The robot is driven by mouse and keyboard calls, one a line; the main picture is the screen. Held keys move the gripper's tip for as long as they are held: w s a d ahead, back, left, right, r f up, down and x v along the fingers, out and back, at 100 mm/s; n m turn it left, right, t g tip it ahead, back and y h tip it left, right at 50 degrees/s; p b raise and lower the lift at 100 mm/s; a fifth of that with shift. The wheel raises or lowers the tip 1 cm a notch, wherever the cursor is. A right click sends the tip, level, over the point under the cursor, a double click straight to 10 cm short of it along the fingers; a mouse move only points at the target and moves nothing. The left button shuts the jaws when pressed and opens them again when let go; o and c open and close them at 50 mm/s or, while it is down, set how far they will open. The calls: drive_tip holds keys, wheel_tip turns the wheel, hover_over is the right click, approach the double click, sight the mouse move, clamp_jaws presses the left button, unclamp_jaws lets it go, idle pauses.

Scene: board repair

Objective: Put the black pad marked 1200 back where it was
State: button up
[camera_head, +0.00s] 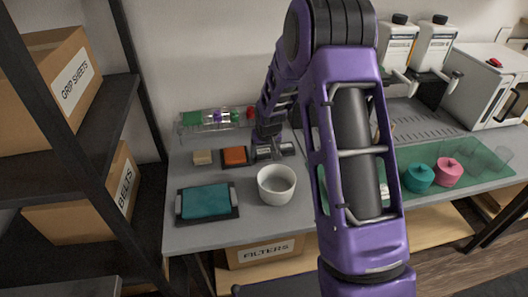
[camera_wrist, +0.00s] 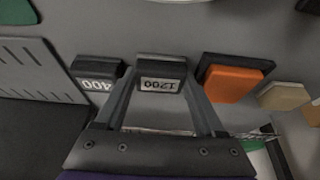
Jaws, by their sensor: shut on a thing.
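The black pad marked 1200 (camera_wrist: 162,72) is between the two fingertips of my gripper (camera_wrist: 161,86) in the wrist view, its pale label facing the camera upside down. My gripper is shut on it. In the head view my gripper (camera_head: 268,143) points down at the back of the grey bench, with the 1200 pad (camera_head: 263,153) at its tips. The pad is low at the bench top; I cannot tell whether it touches. A similar black pad marked 400 (camera_wrist: 97,80) lies beside it, a small gap apart, and also shows in the head view (camera_head: 288,149).
An orange block on a dark base (camera_wrist: 232,80) lies on the other side of the 1200 pad, with a beige block (camera_wrist: 284,97) beyond. A white bowl (camera_head: 277,185) stands in front, a teal pad on a dark tray (camera_head: 236,213) at front left. A bottle rack (camera_head: 205,129) stands behind.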

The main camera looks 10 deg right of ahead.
drive_tip(key=shift+r, duration=0.1)
drive_tip(key=shift+f, duration=0.2)
drive_tip(key=o, duration=1.2)
drive_tip(key=shift+c, duration=0.2)
drive_tip(key=shift+s+r, duration=0.1)
drive_tip(key=shift+r, duration=0.5)
drive_tip(key=p+v, duration=0.1)
drive_tip(key=v, duration=1)
drive_tip(key=shift+p, duration=0.35)
drive_tip(key=shift+r, duration=0.1)
